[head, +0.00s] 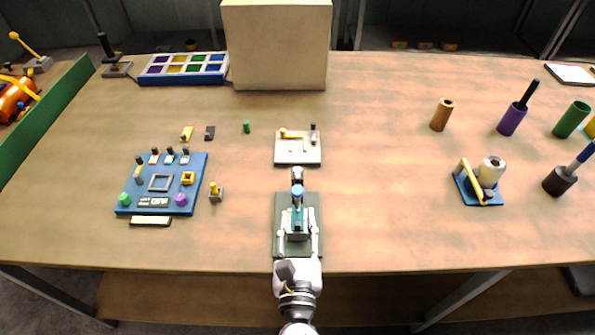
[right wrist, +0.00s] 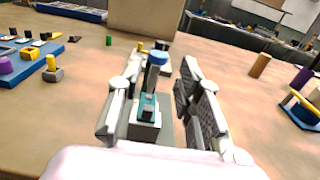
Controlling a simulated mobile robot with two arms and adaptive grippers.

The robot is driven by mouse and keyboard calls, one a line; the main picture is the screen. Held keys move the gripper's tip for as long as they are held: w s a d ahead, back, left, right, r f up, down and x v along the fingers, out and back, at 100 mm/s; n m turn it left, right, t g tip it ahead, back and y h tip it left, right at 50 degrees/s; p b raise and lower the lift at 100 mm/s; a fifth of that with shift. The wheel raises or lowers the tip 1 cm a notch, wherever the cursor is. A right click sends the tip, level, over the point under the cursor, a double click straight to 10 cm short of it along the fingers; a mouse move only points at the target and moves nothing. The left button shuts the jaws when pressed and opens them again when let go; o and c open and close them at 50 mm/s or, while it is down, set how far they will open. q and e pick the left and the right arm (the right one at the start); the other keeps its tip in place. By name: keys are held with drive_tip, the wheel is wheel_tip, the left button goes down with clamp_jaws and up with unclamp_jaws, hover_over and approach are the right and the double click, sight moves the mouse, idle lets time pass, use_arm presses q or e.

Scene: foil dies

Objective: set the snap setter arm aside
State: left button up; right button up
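What looks like the snap setter (head: 297,215) stands at the front middle of the table. It has a teal and white body, a dark upper part and a blue round knob, on a dark green base plate (head: 282,204). It also shows in the right wrist view (right wrist: 150,105). I cannot tell clearly which piece is its arm. My right gripper (head: 298,236) reaches in from the front edge. Its fingers are spread to either side of the teal body, with visible gaps in the right wrist view (right wrist: 158,95). My left gripper is not in view.
A cream plate with a small lever (head: 298,155) lies just behind. A blue board with pegs (head: 160,195) is left; a blue-based stand with a yellow arm (head: 478,183) is right. A beige box (head: 277,45) stands behind. The table between centre and right is clear.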

sight(297, 180)
drive_tip(key=w+p, duration=0.3)
drive_tip(key=w, duration=0.9)
drive_tip(key=shift+w, duration=0.25)
drive_tip(key=shift+c, duration=0.6)
clamp_jaws()
